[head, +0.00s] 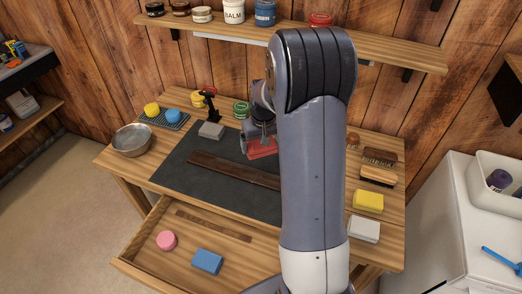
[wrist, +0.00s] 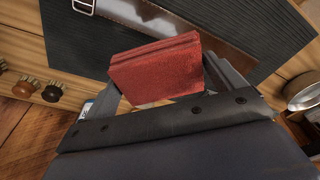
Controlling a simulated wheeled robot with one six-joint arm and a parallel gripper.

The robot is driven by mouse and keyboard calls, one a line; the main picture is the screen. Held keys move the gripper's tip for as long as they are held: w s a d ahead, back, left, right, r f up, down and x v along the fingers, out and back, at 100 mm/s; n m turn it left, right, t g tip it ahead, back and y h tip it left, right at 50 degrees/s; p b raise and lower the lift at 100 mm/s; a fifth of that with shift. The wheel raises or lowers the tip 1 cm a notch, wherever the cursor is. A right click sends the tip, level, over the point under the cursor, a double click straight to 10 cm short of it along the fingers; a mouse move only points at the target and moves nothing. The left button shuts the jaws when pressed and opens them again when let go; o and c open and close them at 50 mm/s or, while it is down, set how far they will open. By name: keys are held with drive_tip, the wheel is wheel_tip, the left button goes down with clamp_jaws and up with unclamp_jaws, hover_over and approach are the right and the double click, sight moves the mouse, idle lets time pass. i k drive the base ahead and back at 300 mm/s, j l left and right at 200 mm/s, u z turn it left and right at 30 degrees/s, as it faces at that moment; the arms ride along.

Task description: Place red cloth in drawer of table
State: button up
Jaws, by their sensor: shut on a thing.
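My gripper (head: 261,136) is shut on the folded red cloth (head: 263,150), holding it over the dark mat on the table. In the wrist view the red cloth (wrist: 157,72) sits between the two fingers, its folded layers showing at one edge. The table (head: 120,158) has an open drawer (head: 150,268) at its front left. In the drawer are a pink round item (head: 166,240), a blue block (head: 207,261) and a brown strip (head: 213,226). My arm hides the drawer's right part.
A brown leather strap (head: 225,170) lies on the dark mat (head: 175,169). A shelf (head: 390,49) hangs above.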

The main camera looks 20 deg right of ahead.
sight(224, 249)
drive_tip(key=j+z, duration=0.1)
drive_tip(key=j, duration=0.3)
drive_tip(key=k+j, duration=0.15)
drive_tip(key=j, duration=0.25)
drive_tip(key=k+j+z, duration=0.15)
drive_tip(key=j, duration=0.2)
drive_tip(key=j+z, duration=0.1)
drive_tip(key=j, duration=0.3)
